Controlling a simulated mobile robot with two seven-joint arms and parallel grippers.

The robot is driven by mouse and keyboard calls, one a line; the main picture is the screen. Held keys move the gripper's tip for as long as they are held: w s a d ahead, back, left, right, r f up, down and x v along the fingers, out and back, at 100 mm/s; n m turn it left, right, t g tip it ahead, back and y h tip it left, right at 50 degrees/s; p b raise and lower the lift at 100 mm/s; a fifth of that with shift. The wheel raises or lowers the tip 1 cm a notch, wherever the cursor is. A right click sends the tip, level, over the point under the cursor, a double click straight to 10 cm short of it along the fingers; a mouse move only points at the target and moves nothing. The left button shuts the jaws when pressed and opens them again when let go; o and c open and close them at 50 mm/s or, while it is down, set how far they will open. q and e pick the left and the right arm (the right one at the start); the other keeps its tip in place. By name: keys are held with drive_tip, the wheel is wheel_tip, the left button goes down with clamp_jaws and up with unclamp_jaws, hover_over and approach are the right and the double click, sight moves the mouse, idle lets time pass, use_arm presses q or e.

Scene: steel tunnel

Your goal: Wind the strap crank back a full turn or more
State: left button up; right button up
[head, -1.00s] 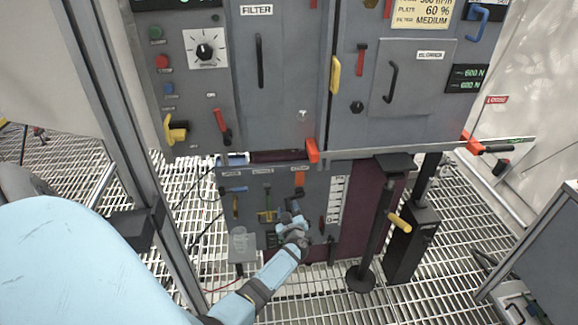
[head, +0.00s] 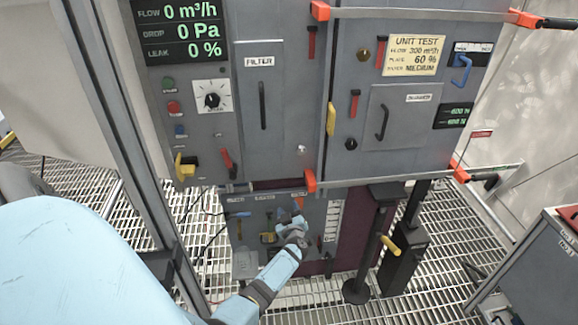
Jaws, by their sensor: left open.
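Two light grey straps cross the front of the steel cabinet, an upper strap (head: 420,13) and a lower strap (head: 385,180), each with orange end fittings. At the right end of each is a black crank handle, an upper one (head: 556,23) and a lower one (head: 485,178). Which crank the task means I cannot tell. My left gripper (head: 297,222) is open in front of the low tool panel, below the lower strap and well left of both cranks. It appears to hold nothing. My right gripper is out of view.
A black post with a yellow handle (head: 390,245) stands on the grating right of my left gripper. A metal frame upright (head: 125,140) is at left and a grey cart (head: 545,255) at lower right. A small display (head: 455,115) reads 600 N twice.

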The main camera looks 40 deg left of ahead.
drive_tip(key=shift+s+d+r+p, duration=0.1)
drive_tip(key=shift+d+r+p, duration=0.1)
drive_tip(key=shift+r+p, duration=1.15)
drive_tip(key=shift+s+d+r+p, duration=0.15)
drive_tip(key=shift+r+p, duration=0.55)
drive_tip(key=shift+p, duration=1.15)
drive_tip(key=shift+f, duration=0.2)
